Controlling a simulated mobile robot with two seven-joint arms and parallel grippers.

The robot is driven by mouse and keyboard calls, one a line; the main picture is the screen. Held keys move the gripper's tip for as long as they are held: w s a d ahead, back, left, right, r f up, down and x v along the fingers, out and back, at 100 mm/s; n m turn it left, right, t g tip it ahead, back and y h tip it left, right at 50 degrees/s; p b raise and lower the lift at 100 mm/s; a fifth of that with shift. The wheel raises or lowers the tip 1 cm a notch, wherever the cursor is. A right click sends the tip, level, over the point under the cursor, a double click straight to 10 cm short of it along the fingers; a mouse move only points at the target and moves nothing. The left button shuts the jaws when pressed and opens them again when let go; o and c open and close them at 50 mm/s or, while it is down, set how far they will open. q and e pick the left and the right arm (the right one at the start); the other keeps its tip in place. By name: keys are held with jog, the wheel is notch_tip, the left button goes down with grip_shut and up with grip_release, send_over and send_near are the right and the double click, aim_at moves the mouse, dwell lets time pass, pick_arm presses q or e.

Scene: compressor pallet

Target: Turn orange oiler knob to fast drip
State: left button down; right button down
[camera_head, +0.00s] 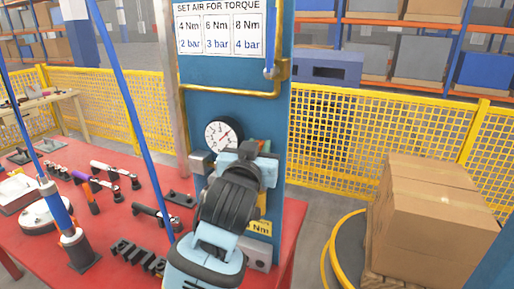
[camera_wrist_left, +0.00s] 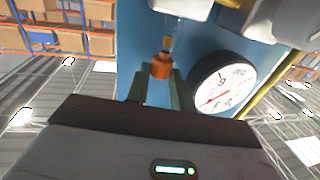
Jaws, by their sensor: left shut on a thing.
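In the head view my left gripper (camera_head: 256,150) is up against the blue panel, just right of the gauge, and my wrist hides most of the oiler and knob. My right gripper is not in view.
A round white pressure gauge (camera_head: 223,136) sits close beside my gripper. A torque chart (camera_head: 220,30) hangs above. Several tools lie on the red table (camera_head: 120,232). Blue hoses (camera_head: 128,95) hang at the left. Cardboard boxes (camera_head: 425,220) stand at the right.

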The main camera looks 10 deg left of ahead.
pick_arm(q)
jog(key=c, duration=1.5)
grip_release()
jog(key=shift+s, duration=0.1)
jog(key=s, duration=0.7)
jog(key=shift+s, duration=0.35)
